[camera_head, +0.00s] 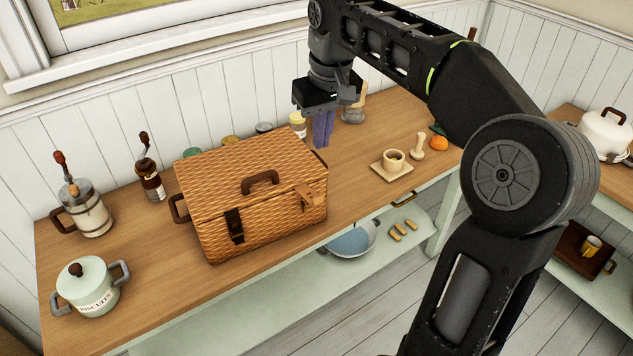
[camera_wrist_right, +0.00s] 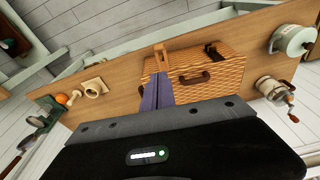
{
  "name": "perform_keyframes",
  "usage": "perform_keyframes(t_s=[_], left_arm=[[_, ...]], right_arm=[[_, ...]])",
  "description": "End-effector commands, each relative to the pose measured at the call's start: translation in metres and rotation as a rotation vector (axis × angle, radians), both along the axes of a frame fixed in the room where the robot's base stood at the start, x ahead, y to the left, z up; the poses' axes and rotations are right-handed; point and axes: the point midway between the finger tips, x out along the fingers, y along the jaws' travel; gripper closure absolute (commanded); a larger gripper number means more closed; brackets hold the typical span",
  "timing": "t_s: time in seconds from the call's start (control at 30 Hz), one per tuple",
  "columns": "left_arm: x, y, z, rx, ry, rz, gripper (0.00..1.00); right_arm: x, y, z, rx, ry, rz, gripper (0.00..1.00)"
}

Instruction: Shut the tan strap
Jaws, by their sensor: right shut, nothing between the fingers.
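A closed wicker hamper (camera_head: 255,200) stands on the wooden counter; it also shows in the wrist view (camera_wrist_right: 222,68). Its tan strap (camera_head: 307,197) is at the right end of the lid's front edge and sticks outward, not lying flat down the front. In the wrist view the strap (camera_wrist_right: 160,54) juts past the hamper's edge. A dark brown strap (camera_head: 234,226) hangs down the front left. My right gripper (camera_head: 321,143), with purple fingers, is shut and empty, above and behind the hamper's right end. Its fingers (camera_wrist_right: 158,78) also show in the wrist view. My left gripper is out of view.
A cup on a board (camera_head: 391,166), a wooden pestle-like piece (camera_head: 418,148) and an orange (camera_head: 438,143) are to the right. Jars (camera_head: 298,124) stand behind the hamper. A biscuit pot (camera_head: 91,287) and a grinder (camera_head: 149,175) are left. The counter front right of the hamper is clear.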

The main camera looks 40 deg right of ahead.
Motion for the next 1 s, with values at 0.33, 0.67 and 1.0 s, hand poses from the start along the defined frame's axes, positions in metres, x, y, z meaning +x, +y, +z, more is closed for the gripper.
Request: perform_keyframes(t_s=[0.33,0.67,1.0], left_arm=[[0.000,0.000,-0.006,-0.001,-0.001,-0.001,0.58],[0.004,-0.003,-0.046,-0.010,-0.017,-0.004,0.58],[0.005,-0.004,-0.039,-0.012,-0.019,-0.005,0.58]], right_arm=[[0.001,0.000,-0.008,0.002,0.000,0.001,1.00],[0.008,-0.001,-0.057,0.003,0.002,0.001,1.00],[0.014,-0.002,-0.111,0.001,0.003,0.000,1.00]])
